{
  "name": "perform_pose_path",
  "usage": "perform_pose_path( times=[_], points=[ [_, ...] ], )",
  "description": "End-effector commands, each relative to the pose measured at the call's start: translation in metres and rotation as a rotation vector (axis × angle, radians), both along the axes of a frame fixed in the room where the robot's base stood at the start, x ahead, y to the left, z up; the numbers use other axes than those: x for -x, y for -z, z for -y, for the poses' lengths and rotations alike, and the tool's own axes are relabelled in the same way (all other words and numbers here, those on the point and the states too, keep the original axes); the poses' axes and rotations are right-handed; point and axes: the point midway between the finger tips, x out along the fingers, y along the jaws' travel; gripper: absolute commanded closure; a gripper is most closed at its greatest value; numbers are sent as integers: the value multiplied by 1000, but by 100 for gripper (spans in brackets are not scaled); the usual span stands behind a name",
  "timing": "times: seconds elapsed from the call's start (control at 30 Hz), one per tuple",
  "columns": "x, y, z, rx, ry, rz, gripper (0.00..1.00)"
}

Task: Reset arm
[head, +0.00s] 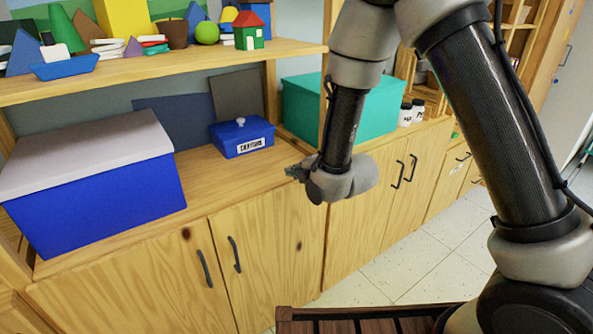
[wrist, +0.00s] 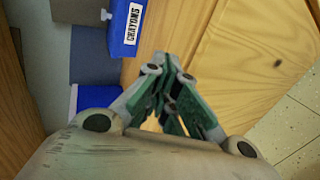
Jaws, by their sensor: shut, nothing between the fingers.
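My gripper (wrist: 172,72) is shut and empty in the wrist view, its green and grey fingers drawn together at the tips. In the head view my gripper (head: 291,172) shows small at the end of my arm, in front of the wooden cabinet's counter edge. My arm comes in from the right and bends down in the middle of the picture. The blue crayons box (head: 240,137) stands on the counter behind and left of the gripper, apart from it. The crayons box also shows at the top of the wrist view (wrist: 122,25).
A large blue box with a pale lid (head: 98,190) stands on the counter at left. A teal box (head: 300,107) and two small jars (head: 411,112) stand behind my arm. A shelf (head: 180,62) holds several toys above. Tiled floor (head: 400,262) is clear at right.

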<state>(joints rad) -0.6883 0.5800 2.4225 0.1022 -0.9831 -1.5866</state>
Motion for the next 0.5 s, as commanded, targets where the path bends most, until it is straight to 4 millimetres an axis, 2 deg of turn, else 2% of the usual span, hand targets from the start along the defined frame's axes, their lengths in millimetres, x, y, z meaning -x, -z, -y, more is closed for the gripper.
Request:
perform_pose_path(
  times=[0.17, 0.27, 0.37, 0.4, 0.5],
  points=[
    [0, 1, 0, -27, 17, -22, 100],
    [10, 22, 6, -68, 80, -170, 100],
    [37, 62, 23, -81, 203, -434, 100],
    [53, 77, 32, -77, 268, -548, 100],
    [87, 85, 57, -80, 455, -781, 100]
  ],
)
